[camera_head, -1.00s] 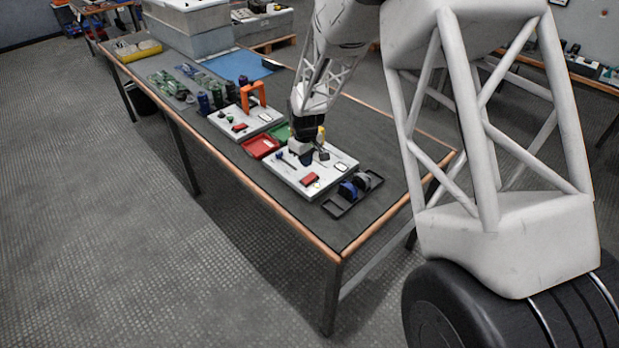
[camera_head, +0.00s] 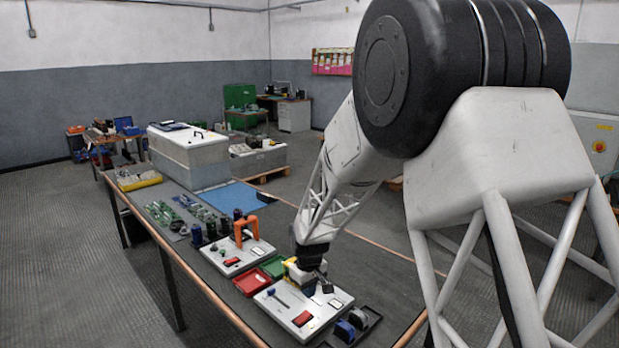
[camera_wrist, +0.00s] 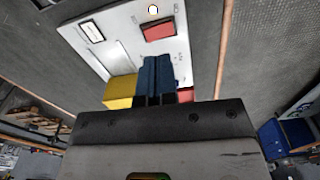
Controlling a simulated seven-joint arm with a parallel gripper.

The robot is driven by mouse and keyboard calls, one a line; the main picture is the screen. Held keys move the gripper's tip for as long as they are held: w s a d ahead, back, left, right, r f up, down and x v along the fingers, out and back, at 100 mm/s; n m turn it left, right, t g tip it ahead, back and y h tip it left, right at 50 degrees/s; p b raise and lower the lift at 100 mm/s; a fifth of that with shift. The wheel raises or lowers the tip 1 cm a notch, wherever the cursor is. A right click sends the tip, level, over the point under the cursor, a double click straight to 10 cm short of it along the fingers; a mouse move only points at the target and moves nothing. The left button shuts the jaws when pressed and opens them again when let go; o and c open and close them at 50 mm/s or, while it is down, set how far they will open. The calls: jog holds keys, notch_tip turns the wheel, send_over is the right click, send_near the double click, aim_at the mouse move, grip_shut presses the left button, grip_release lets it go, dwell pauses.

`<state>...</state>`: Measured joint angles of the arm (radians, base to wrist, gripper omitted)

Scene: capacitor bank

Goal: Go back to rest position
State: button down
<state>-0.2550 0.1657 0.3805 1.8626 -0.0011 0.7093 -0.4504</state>
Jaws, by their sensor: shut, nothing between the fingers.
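My gripper (camera_head: 322,285) hangs over the near white board (camera_head: 284,325), its dark wrist above the board's far edge. In the wrist view, its two dark blue fingers (camera_wrist: 157,74) lie side by side, shut and empty, in front of the white board (camera_wrist: 104,48). The board carries a red block (camera_head: 302,319), which also shows in the wrist view (camera_wrist: 157,29), and a white-framed part (camera_wrist: 91,31). A yellow block (camera_wrist: 120,91) appears beside the fingers. I cannot tell the exact gap between fingertips and board.
A black tray with a blue round part (camera_head: 345,331) is right of the board. A red bin (camera_head: 258,281) and green bin (camera_head: 273,267) stand behind it. An orange arch (camera_head: 246,231) rises on a second board (camera_head: 235,264). Right table area is clear.

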jog(key=s+d+r+m, duration=0.1)
jog(key=s+d+r, duration=0.3)
jog(key=s+r, duration=0.15)
jog(key=s+d+r+m, duration=0.1)
jog(key=s+d+r, duration=0.35)
jog(key=r, duration=0.25)
jog(key=s+d+r+m, duration=0.2)
jog(key=s+d+r, duration=0.1)
jog(key=s, duration=0.7)
jog(key=s+d+r+m+t, duration=0.1)
jog(key=s+d+r+m, duration=0.1)
jog(key=s, duration=0.9)
jog(key=s+d+r+m+t, duration=0.1)
jog(key=s+d+r, duration=0.4)
jog(key=s, duration=0.5)
jog(key=shift+s+d+m, duration=0.15)
jog(key=shift+m, duration=0.45)
